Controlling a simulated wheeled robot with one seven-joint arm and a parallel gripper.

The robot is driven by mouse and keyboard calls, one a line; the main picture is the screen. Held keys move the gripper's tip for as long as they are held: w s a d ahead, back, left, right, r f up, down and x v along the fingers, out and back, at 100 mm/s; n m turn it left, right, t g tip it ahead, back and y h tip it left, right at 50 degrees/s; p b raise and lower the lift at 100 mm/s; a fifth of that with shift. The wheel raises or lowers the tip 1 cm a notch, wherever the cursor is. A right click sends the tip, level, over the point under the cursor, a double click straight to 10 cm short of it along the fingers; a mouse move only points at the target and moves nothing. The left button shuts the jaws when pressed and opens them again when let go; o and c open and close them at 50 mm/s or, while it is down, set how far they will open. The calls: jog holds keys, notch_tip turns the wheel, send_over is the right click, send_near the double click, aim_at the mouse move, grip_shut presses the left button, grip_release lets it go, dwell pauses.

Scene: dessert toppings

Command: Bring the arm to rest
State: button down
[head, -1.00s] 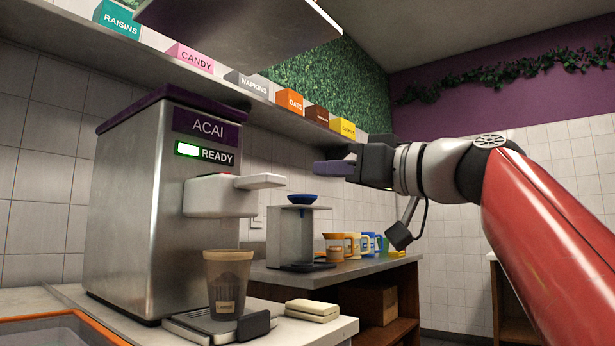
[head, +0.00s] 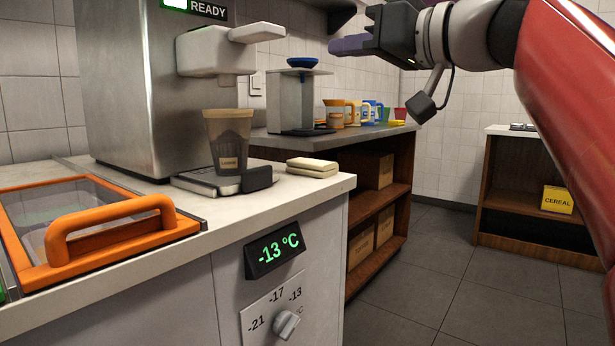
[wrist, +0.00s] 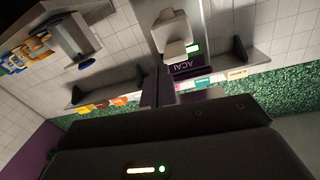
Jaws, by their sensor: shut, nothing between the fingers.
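My gripper (head: 349,45) is in the upper right of the head view, at the end of the red arm. Its fingers point left and are shut with nothing between them. It hangs in the air in front of the tiled wall, to the right of the acai machine (head: 150,95) and clear of it. In the wrist view the dark gripper body fills the lower part, and the acai machine (wrist: 187,66) shows upside down beyond it.
A filled cup (head: 228,145) stands on the machine's drip tray. A folded cloth (head: 312,167) lies beside it. The freezer lid has an orange handle (head: 110,225). Several mugs (head: 352,112) stand on the back counter. A cereal box (head: 557,200) sits in a low shelf. The floor at right is clear.

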jog(key=s+d+f+m+g+h+p, duration=0.2)
jog(key=s+f, duration=0.4)
jog(key=f, duration=0.7)
jog(key=s+d+f+m+g+h+p, duration=0.2)
jog(key=s+d+f+m+h+p, duration=0.1)
jog(key=f, duration=1)
jog(key=s+d+f+m+g+h+p, duration=0.2)
jog(key=s+f+h, duration=0.6)
jog(key=f, duration=0.6)
jog(key=shift+s+d+m+g+p, duration=0.35)
jog(key=shift+d+m+p, duration=0.15)
jog(key=shift+d+p, duration=0.65)
